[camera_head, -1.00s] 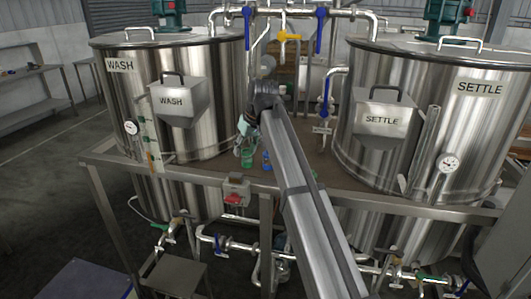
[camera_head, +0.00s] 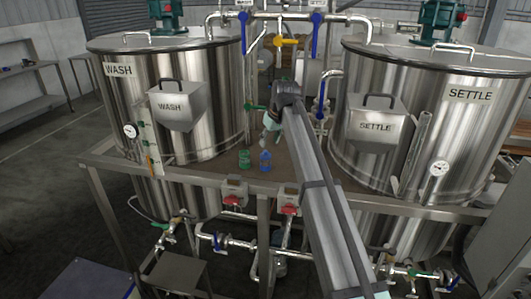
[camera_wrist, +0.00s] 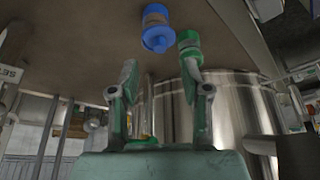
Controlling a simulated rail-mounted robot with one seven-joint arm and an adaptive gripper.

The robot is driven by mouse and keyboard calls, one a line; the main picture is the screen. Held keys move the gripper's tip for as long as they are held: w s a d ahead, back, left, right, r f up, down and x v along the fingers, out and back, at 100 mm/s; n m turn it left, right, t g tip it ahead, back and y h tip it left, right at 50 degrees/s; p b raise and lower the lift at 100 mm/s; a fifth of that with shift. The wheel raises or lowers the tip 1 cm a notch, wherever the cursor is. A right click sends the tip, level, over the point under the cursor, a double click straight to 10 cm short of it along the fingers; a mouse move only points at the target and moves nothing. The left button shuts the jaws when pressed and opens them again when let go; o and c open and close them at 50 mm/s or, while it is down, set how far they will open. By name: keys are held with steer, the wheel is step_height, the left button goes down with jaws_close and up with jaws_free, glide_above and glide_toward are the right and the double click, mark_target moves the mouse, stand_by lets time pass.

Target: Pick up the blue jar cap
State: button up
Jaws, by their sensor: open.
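A small jar with a blue cap (camera_head: 265,155) stands on the brown deck between the two tanks. A green-capped jar (camera_head: 245,158) stands just left of it. My gripper (camera_head: 271,133) is above and behind the jars in the head view. In the wrist view the picture is turned over, and my gripper (camera_wrist: 160,68) is open with nothing between its fingers. The blue cap (camera_wrist: 159,40) shows beyond the fingertips, near the middle of the gap and apart from them. The green jar (camera_wrist: 190,42) lies beyond the right-hand fingertip; I cannot tell whether they touch.
The steel WASH tank (camera_head: 205,70) stands left and the SETTLE tank (camera_head: 410,70) right, close around the deck. Pipes with blue-handled valves (camera_head: 316,32) run behind. Two red-buttoned boxes (camera_head: 234,195) sit at the deck's front edge. Free deck lies around the jars.

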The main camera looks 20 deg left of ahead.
mark_target(266, 151)
steer(key=shift+p+x, duration=1.4)
steer(key=shift+x, duration=1.9)
jaws_close()
